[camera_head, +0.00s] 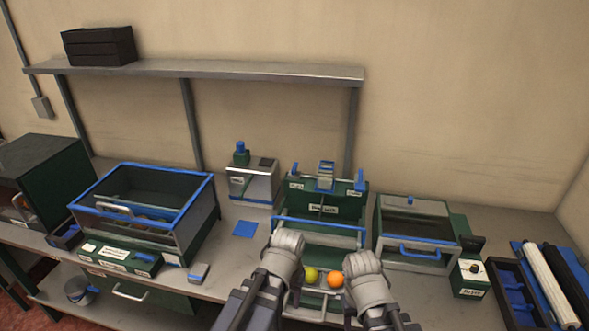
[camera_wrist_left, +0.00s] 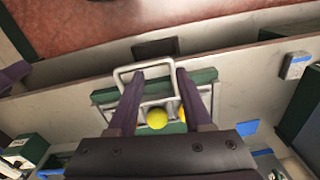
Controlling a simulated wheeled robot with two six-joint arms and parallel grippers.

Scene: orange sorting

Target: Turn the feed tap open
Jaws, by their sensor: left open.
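In the head view a green and grey machine (camera_head: 355,201) stands in the middle of the bench, with upright blue parts (camera_head: 326,171) on top. Its labels are too small to read, and I cannot tell which part is the feed tap. My left gripper (camera_wrist_left: 155,75) is open in the left wrist view, its fingers above a wire handle (camera_wrist_left: 124,80) at the machine's front. Nothing is clearly held. A yellow fruit (camera_wrist_left: 157,118) lies between the fingers. In the head view my wrists hide the fingertips of both grippers, and my right gripper's jaws do not show clearly.
A yellow-green fruit (camera_head: 311,275) and an orange (camera_head: 335,280) lie at the machine's front. A blue-rimmed box (camera_head: 143,216) stands left, a lidded green case (camera_head: 415,250) and a knob box (camera_head: 469,274) right. A shelf (camera_head: 200,69) runs behind. Bare bench surrounds the blue square (camera_head: 243,229).

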